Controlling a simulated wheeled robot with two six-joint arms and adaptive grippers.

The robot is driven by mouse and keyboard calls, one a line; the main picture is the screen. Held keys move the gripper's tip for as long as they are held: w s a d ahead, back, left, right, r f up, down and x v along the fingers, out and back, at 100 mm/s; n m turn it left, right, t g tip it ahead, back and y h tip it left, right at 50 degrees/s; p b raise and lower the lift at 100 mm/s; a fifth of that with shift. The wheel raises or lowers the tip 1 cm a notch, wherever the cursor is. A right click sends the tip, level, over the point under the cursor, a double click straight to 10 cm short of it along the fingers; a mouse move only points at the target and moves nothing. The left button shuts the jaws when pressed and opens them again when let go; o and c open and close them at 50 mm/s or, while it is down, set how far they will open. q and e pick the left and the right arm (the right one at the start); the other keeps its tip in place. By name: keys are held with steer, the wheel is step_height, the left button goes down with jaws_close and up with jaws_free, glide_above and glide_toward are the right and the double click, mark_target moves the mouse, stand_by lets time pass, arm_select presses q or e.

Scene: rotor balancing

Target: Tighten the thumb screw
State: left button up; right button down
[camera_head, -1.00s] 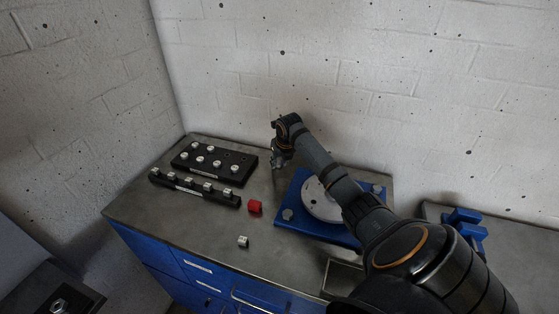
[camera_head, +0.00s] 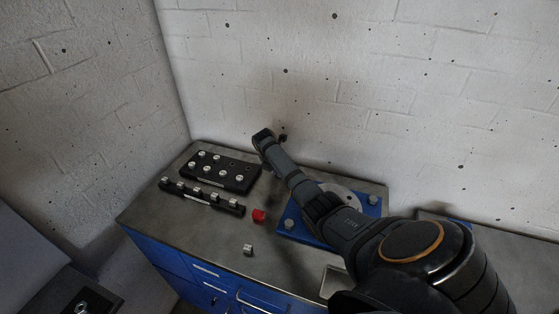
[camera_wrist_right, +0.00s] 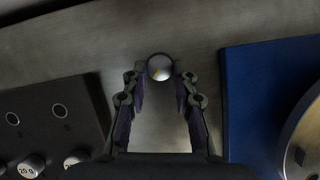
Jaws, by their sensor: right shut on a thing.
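I cannot tell from this view whether the piece is a thumb screw or a weight. The bare bench top lies below it. A grey rotor disc (camera_head: 345,195) on the base is partly covered by my arm. It also shows at the right wrist view's right edge (camera_wrist_right: 303,140). No thumb screw is clearly identifiable.
A black block (camera_head: 245,180) with several silver weights stands at the back left, with a black strip (camera_head: 226,206) of weights before it. A red block (camera_head: 258,216) and a small silver piece (camera_head: 248,249) sit on the grey bench (camera_head: 200,240). The bench front is mostly clear.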

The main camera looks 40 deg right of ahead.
steer(key=shift+w+f+m+g, duration=0.15)
steer(key=shift+m+g, duration=0.25)
steer(key=shift+m, duration=0.6)
steer(key=shift+a+m+b, duration=0.1)
steer(key=shift+m+b, duration=0.3)
steer(key=shift+b, duration=0.2)
steer(key=m+g+b, duration=0.1)
steer(key=m+b, duration=0.1)
steer(key=b, duration=0.2)
steer(key=m+b, duration=0.2)
steer(key=b, duration=0.3)
steer(key=m+g+b, duration=0.1)
steer(key=m+b, duration=0.1)
steer(key=b, duration=0.2)
steer(key=shift+w+f+m+g+y+b, duration=0.2)
steer(key=shift+w+m+g+y+b, duration=0.1)
steer(key=shift+w+b, duration=0.05)
steer(key=shift+r+m+g+b, duration=0.2)
steer(key=shift+m+g+b, duration=0.15)
steer(key=shift+b, duration=0.85)
steer(key=c, duration=1.1)
jaws_free()
steer(key=shift+d, duration=0.2)
steer(key=shift+o, duration=0.2)
steer(key=shift+r, duration=0.1)
